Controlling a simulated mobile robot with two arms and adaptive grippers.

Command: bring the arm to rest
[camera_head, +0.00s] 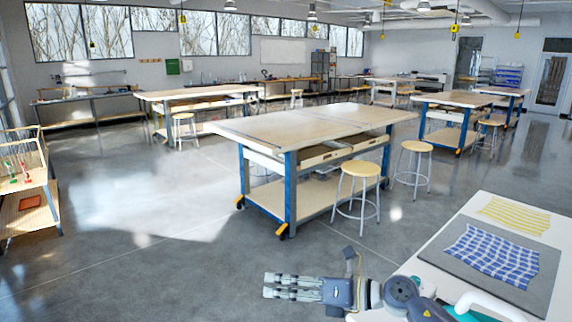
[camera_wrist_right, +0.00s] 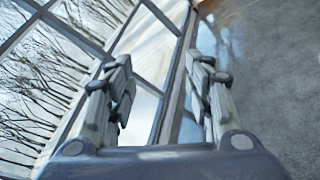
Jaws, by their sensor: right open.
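My right gripper (camera_head: 292,287) is low in the middle of the head view, with its arm coming in from the lower right. Its fingers point left over the grey floor, beside the near end of a white table. In the right wrist view the two fingers of this gripper (camera_wrist_right: 160,95) stand apart with nothing between them. Beyond them are window panes and grey floor. My left gripper is in neither view.
The white table (camera_head: 470,212) at right holds a grey mat (camera_head: 540,300), a blue checked cloth (camera_head: 495,255) and a yellow cloth (camera_head: 514,215). A large workbench (camera_head: 310,128) with stools (camera_head: 360,168) stands ahead. A wooden shelf (camera_head: 28,185) is at left. Floor between is clear.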

